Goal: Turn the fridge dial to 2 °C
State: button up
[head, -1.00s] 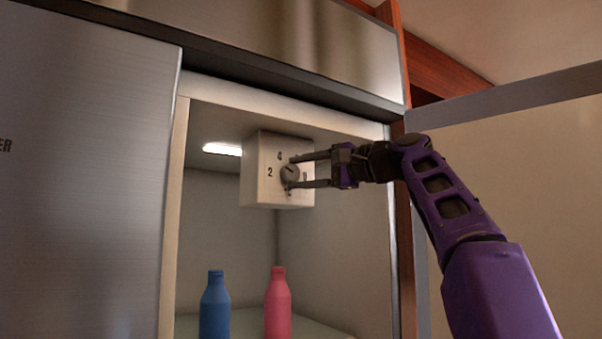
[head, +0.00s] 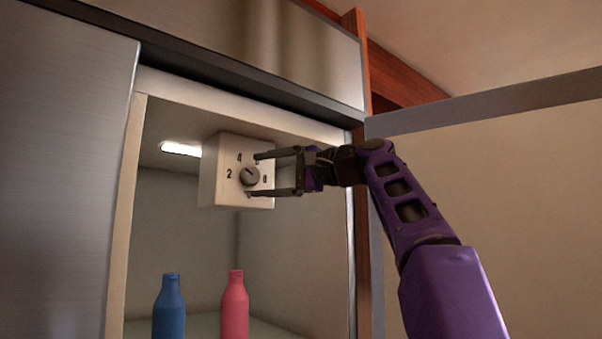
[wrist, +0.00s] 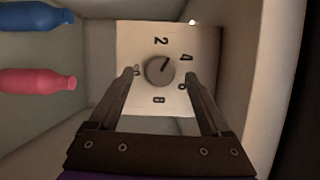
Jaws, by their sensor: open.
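The fridge dial (head: 249,176) is a round grey knob on a white box (head: 213,178) under the fridge ceiling. Its dark mark points between the 2 and the 4; the wrist view shows this on the dial (wrist: 160,70) too. My gripper (head: 255,175) is open in front of the box, one finger above and one below the dial in the head view. In the wrist view the fingers of my gripper (wrist: 159,75) stand either side of the dial, with clear gaps. The 0, 2, 4, 6 and 8 are visible around it.
A blue bottle (head: 168,308) and a pink bottle (head: 235,306) stand on the shelf below the box. A lit lamp (head: 181,148) is left of it. The fridge's right side wall is close to my wrist.

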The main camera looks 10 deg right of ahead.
jog(key=b+v, duration=0.2)
jog(key=v, duration=1.4)
jog(key=shift+d+b, duration=0.2)
jog(key=shift+b, duration=0.15)
